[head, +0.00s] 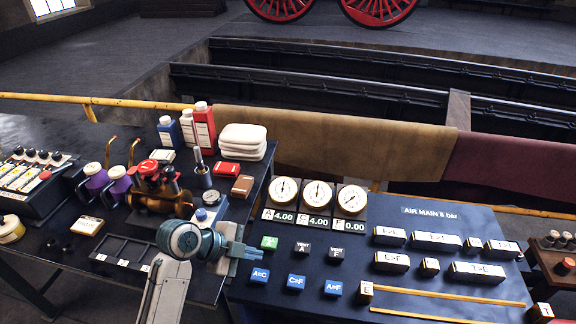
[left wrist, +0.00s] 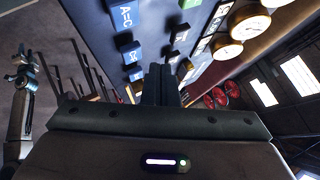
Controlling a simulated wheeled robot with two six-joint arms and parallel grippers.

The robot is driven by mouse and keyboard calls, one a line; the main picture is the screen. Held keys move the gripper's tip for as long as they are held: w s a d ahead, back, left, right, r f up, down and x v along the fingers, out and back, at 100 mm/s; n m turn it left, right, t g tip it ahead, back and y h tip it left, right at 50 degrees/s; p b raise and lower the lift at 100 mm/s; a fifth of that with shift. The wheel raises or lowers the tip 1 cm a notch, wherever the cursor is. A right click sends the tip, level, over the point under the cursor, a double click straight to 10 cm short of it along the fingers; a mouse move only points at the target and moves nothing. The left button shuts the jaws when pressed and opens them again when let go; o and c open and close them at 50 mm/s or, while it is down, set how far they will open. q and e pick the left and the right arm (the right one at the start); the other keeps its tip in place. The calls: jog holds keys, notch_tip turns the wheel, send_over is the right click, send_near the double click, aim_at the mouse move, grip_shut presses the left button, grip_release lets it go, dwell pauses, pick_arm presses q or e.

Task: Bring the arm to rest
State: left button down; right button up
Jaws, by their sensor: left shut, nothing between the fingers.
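My left arm comes in from the bottom of the head view. Its left gripper (head: 256,252) is over the left edge of the blue panel, beside the green button, with its fingers together and nothing between them. In the left wrist view the two dark fingers (left wrist: 160,84) are side by side, pointing at the panel. An arm with a blue-grey end (left wrist: 24,78) shows small at the left of the left wrist view; its finger state is too small to tell.
The blue panel (head: 420,222) carries several gauges, buttons and labelled blocks. Left of it, a dark bench (head: 60,270) holds bottles, a copper vessel (head: 150,203), folded white cloths (head: 243,141) and a compartment tray (head: 127,250). A yellow rail (head: 60,97) runs behind.

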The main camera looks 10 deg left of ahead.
pick_arm(q)
jog(key=s+f+n, duration=0.1)
jog(key=s+a+f+n+y, duration=0.1)
jog(key=s+f+n, duration=0.1)
jog(key=s+a+f+n+y, duration=0.1)
jog(key=s, duration=0.1)
jog(key=shift+s+a+f+n, duration=0.2)
jog(key=shift+f+n, duration=0.1)
jog(key=shift+n, duration=0.1)
jog(key=s+a+f+n+g+y, duration=0.1)
jog(key=s+a+f+n+y, duration=0.15)
jog(key=s+a+n, duration=0.4)
jog(key=s+a+f+n+g+y, duration=0.1)
jog(key=s+a+f+n+y, duration=0.2)
jog(key=s+n, duration=0.65)
notch_tip(320, 180, down, 33)
jog(key=s+a+m+g+b, duration=0.1)
jog(key=s+a+b, duration=0.1)
jog(key=a+b, duration=0.1)
jog(key=s+f+g+b, duration=0.1)
jog(key=s+f+b, duration=0.1)
jog(key=s+f, duration=1.6)
notch_tip(320, 180, down, 3)
jog(key=shift+s+a+r+y+b, duration=0.15)
jog(key=shift+a+y+b, duration=0.15)
jog(key=shift+y, duration=0.15)
